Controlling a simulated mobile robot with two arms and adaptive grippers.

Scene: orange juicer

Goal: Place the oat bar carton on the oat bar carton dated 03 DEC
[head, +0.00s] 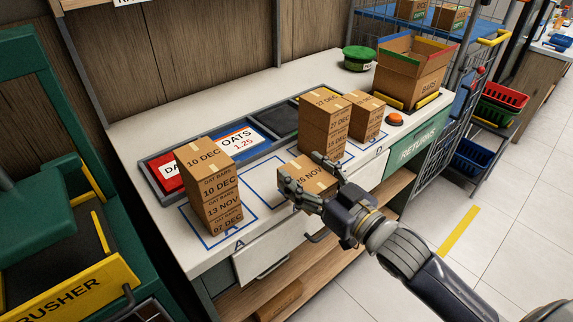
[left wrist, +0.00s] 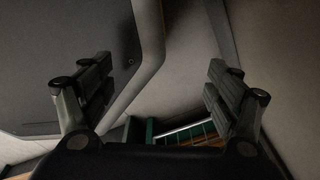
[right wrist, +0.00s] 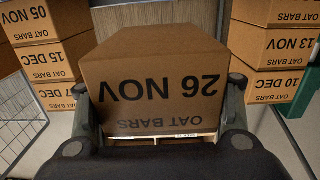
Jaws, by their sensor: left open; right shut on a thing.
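My right gripper (head: 304,172) is shut on an oat bar carton dated 26 NOV (head: 309,182), with one finger on each side. In the right wrist view this carton (right wrist: 155,75) fills the middle, its lettering upside down. In the head view it is over the counter's front part, between two carton stacks; I cannot tell whether it touches the counter. No 03 DEC date is readable. The cartons at the back right (head: 367,117) have dates too small to read. My left gripper (left wrist: 157,75) is open and empty in the left wrist view, facing plain grey surfaces.
A stack topped by 10 DEC (head: 205,157) stands left, with 13 NOV and 07 DEC below. A stack topped by 27 DEC (head: 324,103) stands behind the held carton. An open BARS box (head: 412,80), an orange button (head: 395,119) and a green cap (head: 358,56) are farther back.

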